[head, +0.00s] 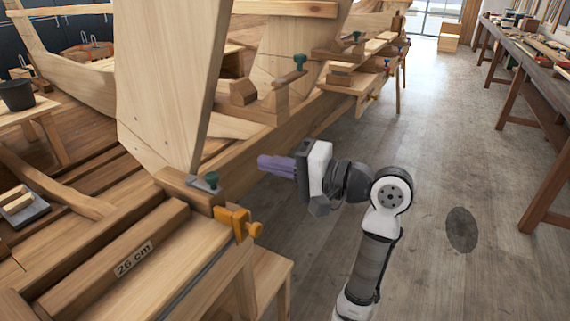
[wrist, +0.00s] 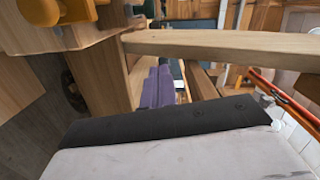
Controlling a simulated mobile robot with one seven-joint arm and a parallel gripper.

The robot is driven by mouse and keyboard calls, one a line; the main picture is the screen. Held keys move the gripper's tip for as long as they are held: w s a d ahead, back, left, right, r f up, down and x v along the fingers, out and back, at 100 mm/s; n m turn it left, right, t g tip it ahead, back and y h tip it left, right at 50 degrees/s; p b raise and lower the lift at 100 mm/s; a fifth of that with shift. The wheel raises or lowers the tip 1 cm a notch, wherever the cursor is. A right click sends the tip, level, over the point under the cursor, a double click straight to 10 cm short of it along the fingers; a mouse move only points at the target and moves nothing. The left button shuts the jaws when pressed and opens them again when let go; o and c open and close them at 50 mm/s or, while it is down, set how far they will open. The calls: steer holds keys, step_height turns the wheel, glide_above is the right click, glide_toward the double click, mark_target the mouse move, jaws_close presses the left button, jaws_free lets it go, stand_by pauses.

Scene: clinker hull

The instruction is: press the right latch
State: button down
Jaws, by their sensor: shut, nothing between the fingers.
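My gripper (head: 266,163) has purple fingers closed together with nothing between them. It is held in the air beside the wooden hull frame, its fingers pointing left. In the wrist view the purple fingers (wrist: 158,88) show past the dark front of the gripper body. An orange fitting with a round knob (head: 236,222) sits on the near bench corner, left of and below my gripper. An orange part also shows at the top left of the wrist view (wrist: 80,10). No part is clearly recognisable as the right latch.
A wooden beam labelled "26 cm" (head: 135,260) lies on the near bench. A long workbench (head: 535,70) stands at the right. The floor between is clear.

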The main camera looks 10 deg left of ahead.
steer(key=a, duration=0.2)
steer(key=s+a+p, duration=0.1)
steer(key=a, duration=0.1)
steer(key=s+a, duration=0.1)
steer(key=a, duration=0.1)
steer(key=shift+a+f+p, duration=0.35)
steer(key=shift+f+p, duration=0.05)
steer(key=shift+s, duration=0.1)
steer(key=shift+t, duration=0.3)
